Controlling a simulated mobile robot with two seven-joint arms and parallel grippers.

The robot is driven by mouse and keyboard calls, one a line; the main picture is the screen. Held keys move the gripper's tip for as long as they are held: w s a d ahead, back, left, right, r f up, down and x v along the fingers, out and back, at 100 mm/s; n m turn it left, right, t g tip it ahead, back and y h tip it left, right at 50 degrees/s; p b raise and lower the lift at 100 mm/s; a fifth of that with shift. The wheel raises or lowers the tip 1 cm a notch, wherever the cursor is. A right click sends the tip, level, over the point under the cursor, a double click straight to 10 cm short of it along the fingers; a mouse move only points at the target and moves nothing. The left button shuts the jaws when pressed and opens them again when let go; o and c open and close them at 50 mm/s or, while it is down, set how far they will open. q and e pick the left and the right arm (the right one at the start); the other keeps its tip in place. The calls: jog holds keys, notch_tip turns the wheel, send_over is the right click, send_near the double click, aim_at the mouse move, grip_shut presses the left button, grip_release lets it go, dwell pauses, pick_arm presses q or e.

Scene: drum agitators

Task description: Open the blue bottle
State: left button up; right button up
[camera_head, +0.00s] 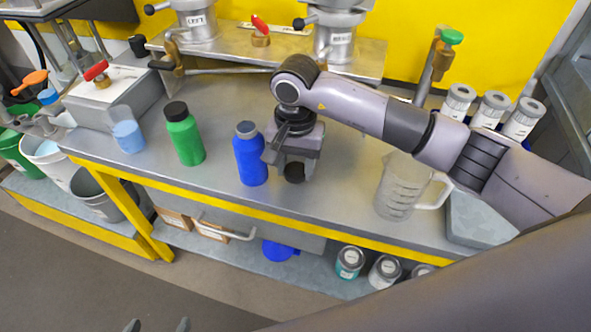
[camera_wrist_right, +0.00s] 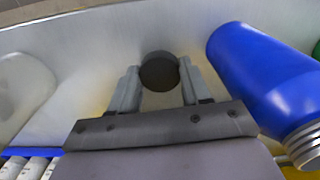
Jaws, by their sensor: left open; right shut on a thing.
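The blue bottle (camera_head: 250,160) stands upright on the metal bench, its top showing a bare grey neck with no black cap. In the right wrist view the blue bottle (camera_wrist_right: 268,80) lies to the right of the fingers, with its silver threaded neck toward the lower right corner. My right gripper (camera_head: 291,165) is just right of the bottle and shut on a round black cap (camera_head: 294,173). The cap (camera_wrist_right: 159,72) sits between both fingertips in the wrist view. My left gripper (camera_head: 158,326) is open and empty at the bottom edge; only its fingertips show.
A green bottle (camera_head: 186,138) with a black cap and a beaker of blue liquid (camera_head: 128,134) stand left of the blue bottle. A clear measuring jug (camera_head: 398,192) stands to the right. Agitator machines (camera_head: 334,38) line the back. The bench's yellow front edge (camera_head: 235,209) is near; bench between gripper and jug is clear.

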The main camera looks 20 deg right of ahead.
jog(key=shift+f, duration=1.05)
jog(key=shift+f, duration=0.1)
jog(key=shift+f, duration=0.2)
jog(key=o, duration=1.1)
jog(key=shift+r, duration=0.15)
jog(key=shift+o, duration=0.3)
